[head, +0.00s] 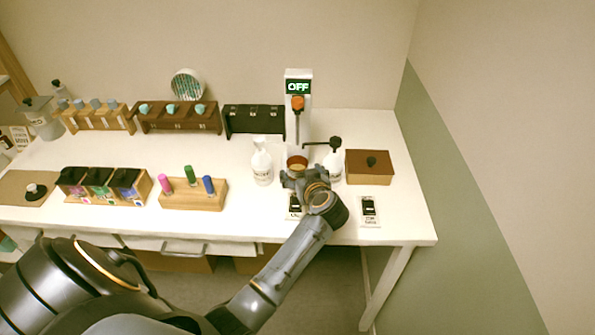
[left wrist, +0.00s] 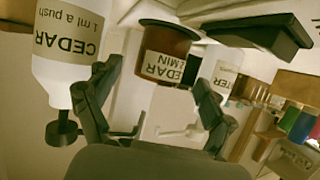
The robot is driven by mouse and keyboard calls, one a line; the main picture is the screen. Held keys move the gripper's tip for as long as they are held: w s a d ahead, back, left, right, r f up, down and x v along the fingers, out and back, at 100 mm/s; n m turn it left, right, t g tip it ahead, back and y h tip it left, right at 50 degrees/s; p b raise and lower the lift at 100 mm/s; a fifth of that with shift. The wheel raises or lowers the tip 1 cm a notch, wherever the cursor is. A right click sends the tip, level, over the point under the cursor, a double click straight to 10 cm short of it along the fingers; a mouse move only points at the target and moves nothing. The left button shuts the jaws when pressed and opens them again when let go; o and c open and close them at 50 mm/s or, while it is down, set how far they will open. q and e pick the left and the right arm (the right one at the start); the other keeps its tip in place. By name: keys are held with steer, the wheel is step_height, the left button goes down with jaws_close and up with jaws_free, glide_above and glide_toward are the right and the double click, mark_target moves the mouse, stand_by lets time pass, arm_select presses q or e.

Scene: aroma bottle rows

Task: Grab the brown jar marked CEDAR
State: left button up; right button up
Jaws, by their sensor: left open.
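The brown jar (head: 297,161) stands at the foot of the white device, mostly hidden behind my left gripper in the head view. In the left wrist view, which is upside down, the jar (left wrist: 167,52) shows a white label reading CEDAR MIN. My left gripper (head: 303,178) is open, its fingers pointing towards the jar. In the left wrist view the gripper's (left wrist: 158,80) fingers are apart, one on each side of the jar's picture, with nothing held. I cannot tell whether they touch it. My right gripper is not in view.
A white CEDAR pump bottle (left wrist: 65,50) stands close beside the jar; a second white bottle (head: 262,163) stands on its other side. The white device (head: 298,118) reads OFF. A brown box (head: 370,168) is at right, a wooden rack (head: 193,200) at left.

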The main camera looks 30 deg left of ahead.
mark_target(301, 171)
arm_select(q)
steer(key=x, duration=0.3)
steer(key=shift+w+a+f, duration=0.1)
steer(key=shift+f, duration=0.05)
steer(key=shift+c, duration=0.6)
steer(key=c, duration=1.3)
